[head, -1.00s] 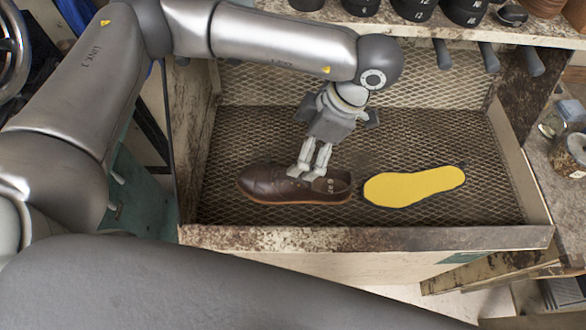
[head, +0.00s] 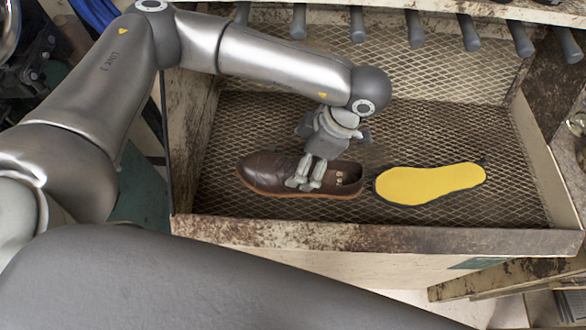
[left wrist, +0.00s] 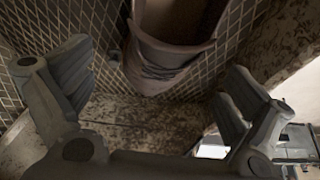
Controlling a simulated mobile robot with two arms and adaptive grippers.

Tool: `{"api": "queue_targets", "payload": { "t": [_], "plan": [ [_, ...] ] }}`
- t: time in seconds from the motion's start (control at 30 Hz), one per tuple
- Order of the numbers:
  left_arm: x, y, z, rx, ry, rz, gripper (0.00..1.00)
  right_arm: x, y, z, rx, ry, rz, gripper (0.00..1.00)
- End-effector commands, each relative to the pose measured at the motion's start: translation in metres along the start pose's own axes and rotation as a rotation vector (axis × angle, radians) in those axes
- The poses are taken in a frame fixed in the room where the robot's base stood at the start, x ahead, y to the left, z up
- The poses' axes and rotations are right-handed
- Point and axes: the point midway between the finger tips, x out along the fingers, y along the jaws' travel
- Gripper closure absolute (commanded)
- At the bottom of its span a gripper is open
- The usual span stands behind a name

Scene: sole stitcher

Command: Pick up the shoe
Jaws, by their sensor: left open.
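The brown leather shoe (head: 270,174) lies on the mesh floor of a tray, toe to the left and opening to the right. My left gripper (head: 304,184) points down at the shoe's middle, by the laces, and overlaps it in the head view. In the left wrist view my left gripper (left wrist: 158,90) is open, with its fingers wide apart. My right gripper is out of view.
A yellow sole with a dark edge (head: 430,184) lies just right of the shoe. The tray has a rusty front rim (head: 380,237) and raised side walls. Several dark pegs (head: 415,30) hang above its back. Bare mesh lies behind the shoe.

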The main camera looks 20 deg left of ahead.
Motion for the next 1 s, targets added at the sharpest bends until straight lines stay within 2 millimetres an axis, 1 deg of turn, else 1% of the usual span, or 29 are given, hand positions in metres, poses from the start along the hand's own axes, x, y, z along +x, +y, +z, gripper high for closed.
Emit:
{"api": "queue_targets", "payload": {
  "t": [0.03, 0.1, 0.17, 0.27, 0.43, 0.5, 0.6, 0.7, 0.87, 1.0],
  "plan": [
    [0.004, -0.001, -0.001, 0.0, 0.0, -0.003, 0.0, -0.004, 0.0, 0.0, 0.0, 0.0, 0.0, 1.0],
    [0.01, -0.001, -0.001, 0.0, 0.001, -0.001, 0.0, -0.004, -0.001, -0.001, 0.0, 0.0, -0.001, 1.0],
    [0.013, 0.0, -0.001, 0.0, 0.0, 0.0, 0.0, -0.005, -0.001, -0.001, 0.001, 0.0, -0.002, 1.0],
    [0.02, -0.002, -0.001, 0.0, 0.001, -0.003, 0.0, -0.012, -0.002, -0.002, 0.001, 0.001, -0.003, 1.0],
    [0.04, -0.004, -0.001, 0.0, 0.002, -0.003, 0.0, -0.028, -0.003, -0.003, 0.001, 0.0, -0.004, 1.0],
    [0.052, -0.004, -0.001, -0.001, 0.002, -0.003, 0.0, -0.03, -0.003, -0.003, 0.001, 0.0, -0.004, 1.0],
    [0.061, -0.003, 0.0, -0.001, 0.002, -0.001, 0.0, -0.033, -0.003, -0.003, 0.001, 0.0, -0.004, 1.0],
    [0.066, -0.003, 0.001, 0.0, 0.0, -0.001, 0.0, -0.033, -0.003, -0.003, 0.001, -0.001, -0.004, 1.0],
    [0.066, -0.003, 0.001, -0.001, 0.0, 0.0, 0.0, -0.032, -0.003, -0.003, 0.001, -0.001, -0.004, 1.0],
    [0.066, -0.003, 0.001, -0.001, 0.0, 0.0, 0.17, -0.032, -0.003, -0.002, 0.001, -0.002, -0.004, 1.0]
  ]
}}
